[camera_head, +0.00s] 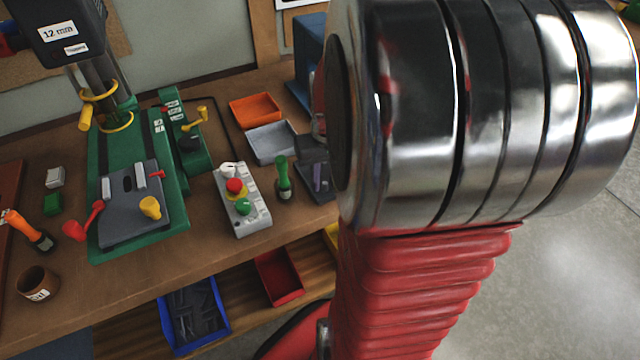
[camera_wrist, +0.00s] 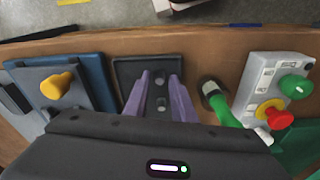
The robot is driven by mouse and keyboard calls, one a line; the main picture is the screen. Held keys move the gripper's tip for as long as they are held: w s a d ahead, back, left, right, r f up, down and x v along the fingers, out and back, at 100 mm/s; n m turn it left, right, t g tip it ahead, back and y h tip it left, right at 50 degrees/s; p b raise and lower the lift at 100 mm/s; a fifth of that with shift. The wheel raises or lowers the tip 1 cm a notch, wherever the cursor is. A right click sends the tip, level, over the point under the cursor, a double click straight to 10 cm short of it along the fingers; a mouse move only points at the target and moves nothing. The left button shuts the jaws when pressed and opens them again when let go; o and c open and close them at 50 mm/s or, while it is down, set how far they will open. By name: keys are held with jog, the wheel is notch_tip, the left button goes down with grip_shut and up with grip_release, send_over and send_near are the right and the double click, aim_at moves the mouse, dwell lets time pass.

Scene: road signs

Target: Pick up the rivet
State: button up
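My gripper (camera_wrist: 160,108) shows in the wrist view as two purple fingers standing apart over a dark plate (camera_wrist: 124,72). Small grey round pieces (camera_wrist: 161,103) show on the plate between the fingers. One of them may be the rivet, but they are too small to tell. No contact with the fingers is visible. In the head view the dark plate (camera_head: 314,192) lies at the bench's front edge, and my arm hides part of it and most of my gripper.
A green-handled tool (camera_head: 283,180) stands close beside the plate, next to the control box (camera_head: 241,200) with red and green buttons. An orange tray (camera_head: 255,110) and a grey tray (camera_head: 271,143) lie behind. A green drill press base (camera_head: 125,150) stands left.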

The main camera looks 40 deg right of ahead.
jog(key=shift+c, duration=0.5)
grip_shut()
jog(key=shift+r, duration=0.1)
notch_tip(320, 180, up, 10)
dwell(0.4)
dwell(0.4)
